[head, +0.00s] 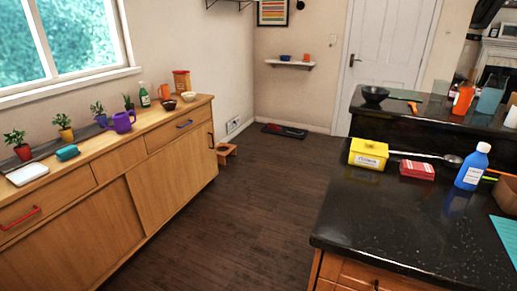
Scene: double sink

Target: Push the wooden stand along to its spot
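A small wooden stand (227,149) is on the dark floor just past the far end of the long wooden cabinet. It looks like a low step with an opening under its top; the cabinet's end may cover part of its left side. Nothing is seen touching it from the front. My gripper is not in view. No marked spot for the stand can be made out.
The wooden cabinet (150,190) runs along the left wall. A black-topped counter (400,225) stands at the right. The dark floor (235,220) between them is clear. A dark, red-edged flat item (284,131) lies by the far wall, near the door (390,60).

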